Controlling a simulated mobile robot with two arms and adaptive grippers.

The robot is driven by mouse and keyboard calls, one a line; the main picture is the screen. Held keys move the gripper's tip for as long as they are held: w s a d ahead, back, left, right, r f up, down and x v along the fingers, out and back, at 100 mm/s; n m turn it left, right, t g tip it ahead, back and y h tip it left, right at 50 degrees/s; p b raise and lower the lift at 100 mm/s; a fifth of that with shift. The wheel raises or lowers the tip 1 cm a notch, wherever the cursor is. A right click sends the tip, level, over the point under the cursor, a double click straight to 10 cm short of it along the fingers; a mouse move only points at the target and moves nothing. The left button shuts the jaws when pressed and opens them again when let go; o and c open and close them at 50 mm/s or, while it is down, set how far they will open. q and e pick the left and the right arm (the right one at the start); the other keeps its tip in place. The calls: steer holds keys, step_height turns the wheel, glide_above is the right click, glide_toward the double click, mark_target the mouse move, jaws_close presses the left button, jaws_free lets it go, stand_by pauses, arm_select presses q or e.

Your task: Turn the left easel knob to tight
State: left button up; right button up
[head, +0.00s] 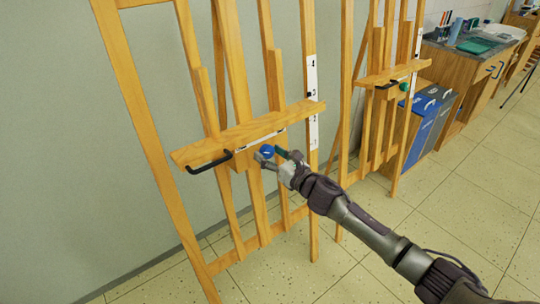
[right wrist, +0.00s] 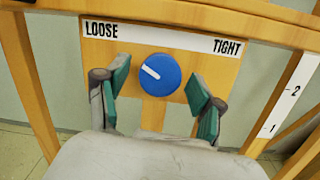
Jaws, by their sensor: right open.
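The left easel's knob is a blue disc (head: 266,151) below the tray ledge of the left easel (head: 235,133). In the right wrist view the blue knob (right wrist: 160,73) has a white pointer line aimed to the upper left, toward the LOOSE end of the white label strip (right wrist: 160,36); TIGHT is printed at the right end. My right gripper (head: 270,157) is open at the knob. Its green-padded fingers (right wrist: 159,90) stand on the left and right of the knob, with gaps to it. My left gripper is not in view.
A black handle (head: 208,163) sticks out at the left of the ledge. A second easel (head: 392,76) with a green knob (head: 404,86) stands to the right. Blue and grey bins (head: 424,120) and a cabinet are farther right.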

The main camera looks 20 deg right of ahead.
steer(key=c, duration=1.1)
